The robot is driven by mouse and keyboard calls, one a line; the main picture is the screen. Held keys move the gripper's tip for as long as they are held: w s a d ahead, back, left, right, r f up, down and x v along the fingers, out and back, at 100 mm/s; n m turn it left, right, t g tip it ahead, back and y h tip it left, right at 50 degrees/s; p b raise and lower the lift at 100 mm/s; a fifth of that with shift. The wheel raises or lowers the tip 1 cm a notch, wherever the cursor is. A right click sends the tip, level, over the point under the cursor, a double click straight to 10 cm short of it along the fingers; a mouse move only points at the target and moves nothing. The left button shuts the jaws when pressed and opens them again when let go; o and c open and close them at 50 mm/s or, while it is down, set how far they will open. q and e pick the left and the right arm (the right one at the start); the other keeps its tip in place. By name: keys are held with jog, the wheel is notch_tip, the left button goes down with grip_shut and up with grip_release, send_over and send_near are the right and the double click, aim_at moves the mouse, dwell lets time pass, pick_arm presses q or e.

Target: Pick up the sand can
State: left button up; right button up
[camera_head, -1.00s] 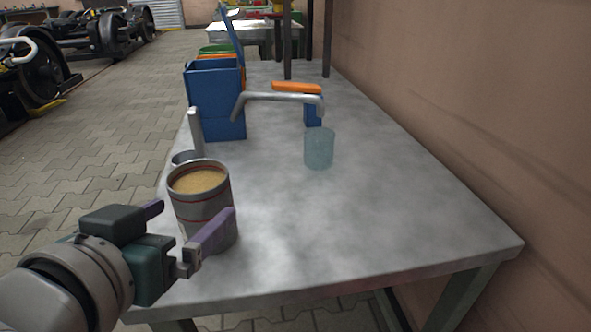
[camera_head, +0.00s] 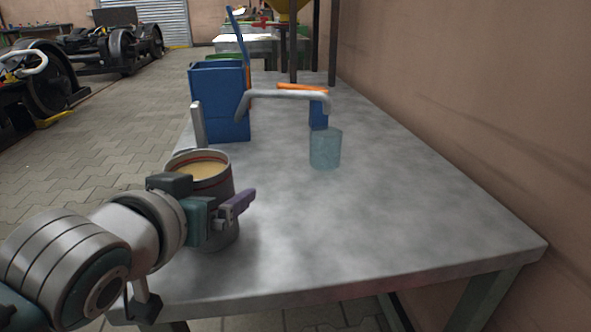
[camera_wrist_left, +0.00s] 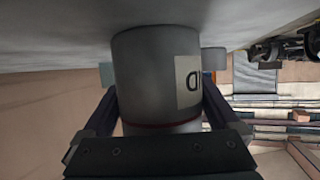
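The sand can (camera_head: 222,225) is a grey cylinder with red lines and tan sand inside. It stands upright at the table's near left. My left gripper (camera_head: 238,205) is at the can's near side, and its dark wrist hides much of the can's front. In the left wrist view the can (camera_wrist_left: 150,75) sits between the two fingers (camera_wrist_left: 160,95), one along each side; a pale label with dark letters shows. The fingers look spread around it, with no clear grip visible. My right gripper is not in view.
The can stands on the grey table (camera_head: 400,210). A translucent blue-green cup (camera_head: 325,150) stands to its right and farther back. Behind are a blue bin (camera_head: 220,100) and a grey bar-shaped handle (camera_head: 285,95). The table's right half is clear beside the wall.

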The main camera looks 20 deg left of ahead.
pick_arm(q)
jog(key=c, duration=1)
jog(key=shift+r, duration=0.25)
jog(key=shift+r+p, duration=5.35)
jog(key=shift+r, duration=4.3)
jog(key=shift+r, duration=0.15)
